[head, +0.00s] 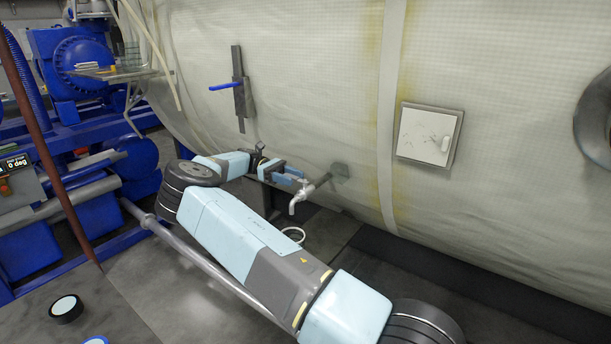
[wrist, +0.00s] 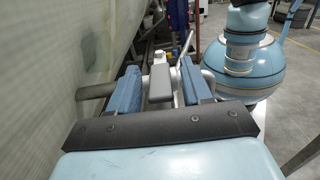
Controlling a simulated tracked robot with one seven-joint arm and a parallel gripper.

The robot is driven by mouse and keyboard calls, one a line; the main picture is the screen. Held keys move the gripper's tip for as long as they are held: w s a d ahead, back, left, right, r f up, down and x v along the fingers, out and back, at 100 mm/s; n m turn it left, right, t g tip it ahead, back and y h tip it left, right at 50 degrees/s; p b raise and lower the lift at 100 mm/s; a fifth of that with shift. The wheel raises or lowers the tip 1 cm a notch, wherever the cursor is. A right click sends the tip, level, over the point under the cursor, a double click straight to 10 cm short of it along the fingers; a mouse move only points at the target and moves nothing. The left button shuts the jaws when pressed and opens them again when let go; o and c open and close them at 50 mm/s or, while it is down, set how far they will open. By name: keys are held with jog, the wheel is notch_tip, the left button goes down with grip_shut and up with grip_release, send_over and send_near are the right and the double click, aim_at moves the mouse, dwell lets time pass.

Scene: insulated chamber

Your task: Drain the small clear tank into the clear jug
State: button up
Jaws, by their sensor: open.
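A metal tap (head: 299,196) with a downturned spout sits on a pipe that runs to a greenish patch on the chamber wall. My gripper (head: 290,175) is beside the tap, its blue fingers apart. In the wrist view, a grey tap lever (wrist: 160,83) lies between the open fingers of my gripper (wrist: 162,78); I cannot see it gripped. A pale ring (head: 293,233) shows low behind my arm, below the tap; I cannot tell whether it is the clear jug's rim. I cannot clearly make out the small clear tank or any liquid.
The curved chamber wall (head: 300,60) stands close behind the gripper. It carries a white hatch (head: 427,135) and a blue-handled lever (head: 238,88). Blue machinery (head: 75,55) and a shelf (head: 115,73) stand at left. A dark roll (head: 66,308) lies on the floor.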

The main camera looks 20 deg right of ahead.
aim_at(290, 175)
jog(key=shift+d+r, duration=0.1)
jog(key=shift+r, duration=1.45)
jog(key=s+r, duration=0.9)
jog(key=s, duration=0.5)
jog(key=shift+a+r, duration=0.4)
jog(key=shift+a, duration=0.05)
